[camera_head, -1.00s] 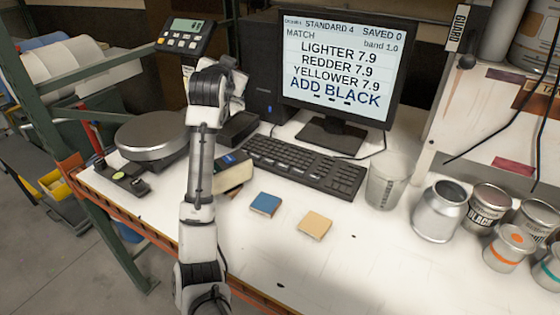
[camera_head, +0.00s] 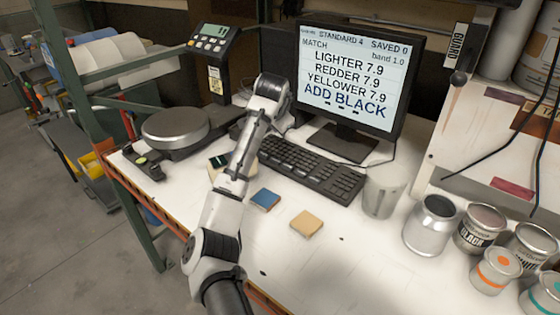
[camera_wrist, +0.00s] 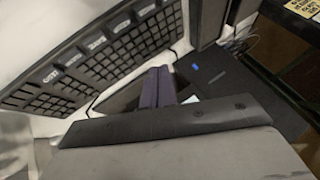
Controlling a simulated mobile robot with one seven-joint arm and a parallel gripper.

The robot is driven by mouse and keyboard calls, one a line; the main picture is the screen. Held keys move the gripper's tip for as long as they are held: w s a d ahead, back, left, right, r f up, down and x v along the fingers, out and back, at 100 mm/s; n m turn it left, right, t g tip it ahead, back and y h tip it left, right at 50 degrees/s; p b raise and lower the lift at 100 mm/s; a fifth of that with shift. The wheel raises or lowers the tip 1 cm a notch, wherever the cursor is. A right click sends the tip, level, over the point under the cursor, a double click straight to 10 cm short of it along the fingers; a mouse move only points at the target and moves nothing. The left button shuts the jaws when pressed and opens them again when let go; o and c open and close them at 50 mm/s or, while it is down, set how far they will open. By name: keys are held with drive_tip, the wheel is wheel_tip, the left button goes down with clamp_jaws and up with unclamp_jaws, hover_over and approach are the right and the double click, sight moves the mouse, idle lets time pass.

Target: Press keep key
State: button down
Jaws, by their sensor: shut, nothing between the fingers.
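The black keyboard (camera_head: 300,166) lies on the white bench in front of the monitor. In the wrist view the keyboard (camera_wrist: 75,85) shows at the upper left, with a row of pale-labelled keys (camera_wrist: 96,44). The labels are too blurred for me to tell which is the keep key. My gripper (camera_wrist: 158,84) shows two dark purple fingers shut together, empty, beside the keyboard and apart from its labelled row. In the head view my wrist is above the keyboard's left end and hides the fingers. The monitor (camera_head: 350,80) reads "STANDARD 4", "SAVED 0" and "ADD BLACK".
A scale with a round pan (camera_head: 175,125) and a display (camera_head: 212,40) stands at left. A blue tile (camera_head: 265,199) and a tan tile (camera_head: 307,223) lie in front. A clear cup (camera_head: 382,192) and several paint cans (camera_head: 480,228) stand right. The front bench is mostly clear.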

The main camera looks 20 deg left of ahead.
drive_tip(key=shift+a+f, duration=0.1)
drive_tip(key=shift+f, duration=0.1)
drive_tip(key=b, duration=0.5)
hover_over(275, 161)
wheel_tip(275, 161, down, 7)
drive_tip(key=shift+f+b, duration=0.3)
drive_tip(key=shift+f, duration=0.45)
drive_tip(key=shift+f, duration=0.2)
idle(1.3)
drive_tip(key=shift+f, duration=0.25)
drive_tip(key=shift+f, duration=0.3)
idle(0.8)
drive_tip(key=shift+r, duration=0.1)
drive_tip(key=shift+r+p, duration=0.6)
drive_tip(key=shift+r, duration=0.05)
